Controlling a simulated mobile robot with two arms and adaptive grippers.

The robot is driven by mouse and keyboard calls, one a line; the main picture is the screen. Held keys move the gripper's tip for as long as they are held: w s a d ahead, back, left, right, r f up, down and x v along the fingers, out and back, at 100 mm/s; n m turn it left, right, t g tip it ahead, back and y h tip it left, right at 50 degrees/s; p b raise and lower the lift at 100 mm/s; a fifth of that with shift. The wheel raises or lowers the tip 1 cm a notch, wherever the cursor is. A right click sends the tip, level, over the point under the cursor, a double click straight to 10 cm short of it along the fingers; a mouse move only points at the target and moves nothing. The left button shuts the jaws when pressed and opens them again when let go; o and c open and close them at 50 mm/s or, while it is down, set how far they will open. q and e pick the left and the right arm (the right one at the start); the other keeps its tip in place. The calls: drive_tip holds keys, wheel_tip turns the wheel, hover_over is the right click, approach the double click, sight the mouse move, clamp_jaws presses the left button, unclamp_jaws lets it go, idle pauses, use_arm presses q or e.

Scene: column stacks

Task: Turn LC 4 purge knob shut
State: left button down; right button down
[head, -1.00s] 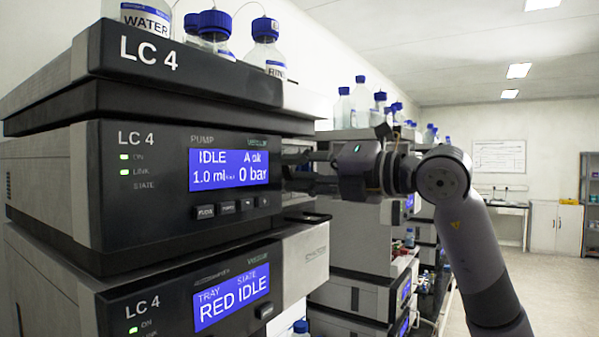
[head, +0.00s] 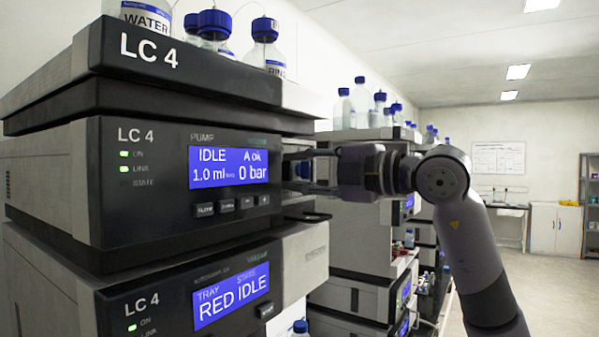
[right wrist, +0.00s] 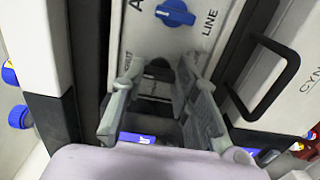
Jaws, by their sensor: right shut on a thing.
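The LC 4 pump module (head: 146,205) stands at the left in the head view; its display (head: 228,167) reads IDLE, A ok, 1.0 ml, 0 bar. My right gripper (head: 298,170) reaches in from the right at the pump's right-hand section. In the right wrist view its two grey fingers are closed around a dark knob (right wrist: 158,70), mostly hidden between them, beside a partly covered label ending in "UT". A blue knob (right wrist: 175,12) marked LINE sits just above the fingertips, apart from them. My left gripper is out of view.
A black bar handle (right wrist: 268,62) stands out to the right of the knobs. Below the pump is the tray module (head: 232,297) reading RED IDLE. Bottles with blue caps (head: 265,45) stand on top. More instrument stacks (head: 352,245) stand behind my arm; open floor is at right.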

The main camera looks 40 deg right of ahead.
idle(0.4)
drive_tip(key=c, duration=1.5)
unclamp_jaws()
drive_tip(key=shift+s+d, duration=0.1)
drive_tip(key=v, duration=1.1)
drive_tip(key=shift+s+d, duration=0.1)
drive_tip(key=shift+s, duration=0.2)
drive_tip(key=shift+s, duration=0.1)
